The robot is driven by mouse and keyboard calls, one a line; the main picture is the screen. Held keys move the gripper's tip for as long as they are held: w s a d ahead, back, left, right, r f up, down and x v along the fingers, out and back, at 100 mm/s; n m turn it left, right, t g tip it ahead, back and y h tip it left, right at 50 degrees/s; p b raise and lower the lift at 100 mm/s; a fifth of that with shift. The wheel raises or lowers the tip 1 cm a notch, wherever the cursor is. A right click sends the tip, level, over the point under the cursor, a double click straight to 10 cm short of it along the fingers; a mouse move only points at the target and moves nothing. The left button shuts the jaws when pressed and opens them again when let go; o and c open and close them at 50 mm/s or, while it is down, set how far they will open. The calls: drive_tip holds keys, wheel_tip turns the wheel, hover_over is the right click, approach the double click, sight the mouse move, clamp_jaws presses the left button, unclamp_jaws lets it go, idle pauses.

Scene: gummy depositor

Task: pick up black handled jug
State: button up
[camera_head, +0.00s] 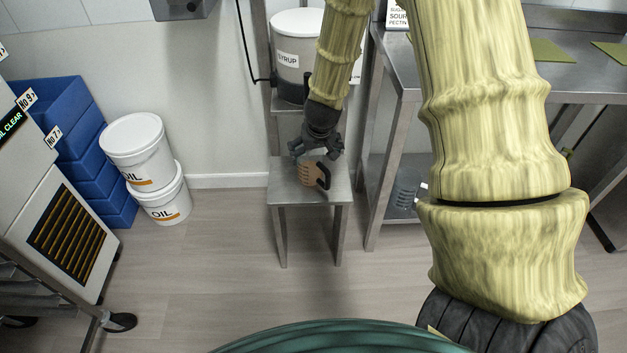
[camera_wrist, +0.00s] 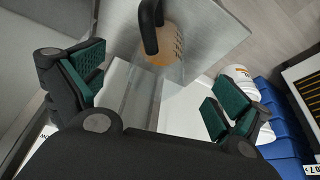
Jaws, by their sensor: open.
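The jug (camera_head: 308,174) stands on a small metal stand (camera_head: 283,189). It has a tan or orange body and a black handle (camera_head: 323,176) on its right side. In the wrist view the jug (camera_wrist: 172,48) is near the top centre, with its black handle (camera_wrist: 148,27) at its left. My gripper (camera_head: 312,152) is just above and behind the jug in the head view. The jug lies beyond the fingertips. My gripper hides part of the jug's top in the head view.
A large syrup container (camera_head: 292,50) stands on a shelf above and behind the stand. A metal table (camera_head: 400,75) is close on the right. White oil buckets (camera_head: 132,150) and blue crates (camera_head: 62,125) stand at left. The floor before the stand is clear.

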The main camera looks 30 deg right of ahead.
sight(314, 169)
drive_tip(key=shift+w+d+f, duration=0.1)
drive_tip(key=shift+w+d, duration=0.15)
drive_tip(key=shift+w, duration=0.3)
drive_tip(key=shift+w+b+x, duration=0.15)
drive_tip(key=shift+b+x, duration=0.4)
drive_tip(key=shift+x, duration=2)
drive_tip(key=shift+w+b+x, duration=0.1)
drive_tip(key=shift+b+x, duration=0.4)
drive_tip(key=shift+x, duration=2.05)
drive_tip(key=shift+a, duration=0.15)
drive_tip(key=c, duration=1.2)
